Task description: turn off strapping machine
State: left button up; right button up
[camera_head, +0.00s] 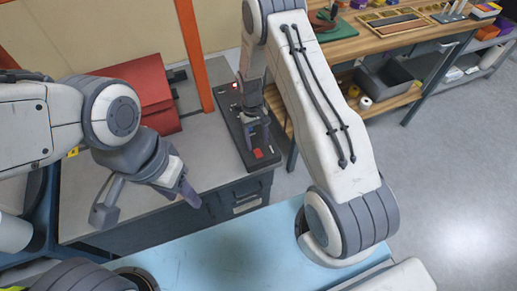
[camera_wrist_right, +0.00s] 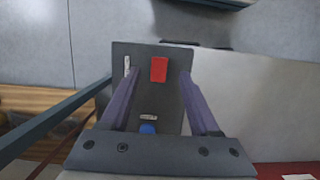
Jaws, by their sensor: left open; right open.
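A dark control panel (camera_head: 232,118) lies on the grey worktop, with a red switch (camera_head: 258,153) at its near end. In the right wrist view the panel (camera_wrist_right: 172,107) carries the red switch (camera_wrist_right: 158,69), a blue button (camera_wrist_right: 148,128) and small pale labels. My right gripper (camera_head: 258,132) is open above the panel and hides part of it. In its wrist view the open fingers (camera_wrist_right: 160,76) frame the red switch; I cannot tell whether they touch the panel. My left gripper (camera_head: 147,208) is open and empty over the front edge of the worktop, away from the panel.
A red box-like unit (camera_head: 143,92) stands on the worktop (camera_head: 203,150) left of the panel. An orange post (camera_head: 194,55) rises behind. A wooden bench (camera_head: 350,45) with trays and a grey bin (camera_head: 385,78) stands at right. The floor at right is clear.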

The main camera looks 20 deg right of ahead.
aim_at(255, 150)
jog(key=v, duration=0.5)
jog(key=shift+w+r, duration=0.1)
jog(key=shift+r, duration=0.3)
jog(key=s+a+r+n+t, duration=0.1)
jog(key=s+a+r+n, duration=0.1)
jog(key=s+a+r, duration=0.35)
jog(key=s+a+r+n+t, duration=0.1)
jog(key=s+a+r, duration=0.2)
jog(key=a+r, duration=0.45)
jog(key=s+r+n, duration=0.2)
jog(key=s+r, duration=0.2)
jog(key=s, duration=0.4)
jog(key=s+r+n+t+y, duration=0.1)
jog(key=s+r+n, duration=0.1)
jog(key=s+r, duration=0.3)
jog(key=s+a, duration=0.1)
jog(key=s, duration=0.3)
jog(key=shift+s, duration=0.2)
